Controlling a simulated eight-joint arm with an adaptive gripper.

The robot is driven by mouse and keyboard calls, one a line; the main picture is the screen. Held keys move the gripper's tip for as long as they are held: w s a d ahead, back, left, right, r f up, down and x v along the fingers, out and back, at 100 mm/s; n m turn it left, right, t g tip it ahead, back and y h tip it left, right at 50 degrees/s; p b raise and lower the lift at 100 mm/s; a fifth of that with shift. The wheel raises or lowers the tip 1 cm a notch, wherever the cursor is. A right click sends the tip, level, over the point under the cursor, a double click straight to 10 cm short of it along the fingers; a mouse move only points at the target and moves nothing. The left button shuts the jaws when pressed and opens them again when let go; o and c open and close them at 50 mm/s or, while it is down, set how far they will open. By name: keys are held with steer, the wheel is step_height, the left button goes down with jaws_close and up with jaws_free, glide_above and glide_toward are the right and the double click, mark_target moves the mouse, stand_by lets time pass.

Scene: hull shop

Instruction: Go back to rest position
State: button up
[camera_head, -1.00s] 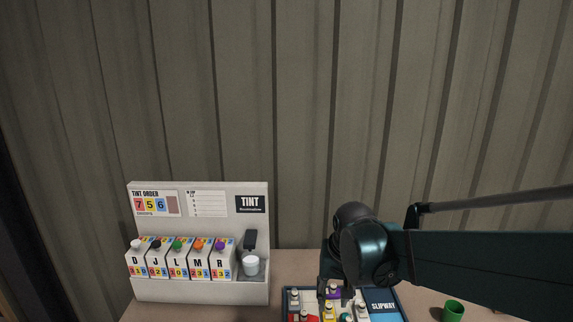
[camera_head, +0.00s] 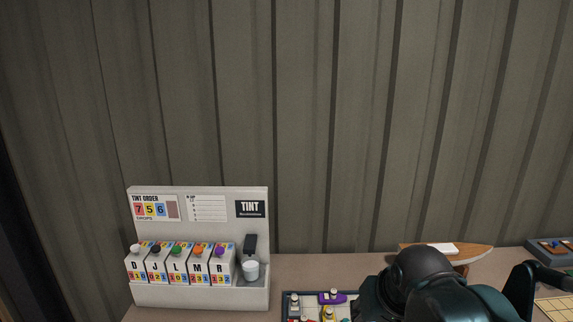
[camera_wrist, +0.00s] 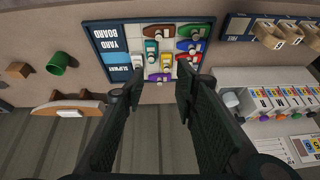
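My gripper (camera_wrist: 158,88) shows in the wrist view with its two dark fingers spread well apart. Nothing is between them; the board beyond shows through the gap. In the head view my dark arm covers the lower right and the fingers are hidden. The yard board (camera_wrist: 110,40), marked "SLIPWAY", lies on the table below the gripper, with several small coloured boat-like pieces on it. The head view shows only part of this board (camera_head: 287,303), with a purple piece (camera_head: 332,297) at its back edge.
A tint stand (camera_head: 198,292) with several lettered cartons and a white cup (camera_head: 251,271) stands at the left. A wooden boat-shaped piece (camera_head: 478,252) is behind my arm. A green cup (camera_wrist: 60,63) and a brown block (camera_wrist: 18,70) stand beside the board. A corrugated wall closes off the back.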

steer(key=s+d+t, duration=0.1)
steer(key=s+d, duration=0.2)
steer(key=s, duration=0.3)
steer(key=shift+r+t, duration=0.15)
steer(key=shift+t, duration=0.25)
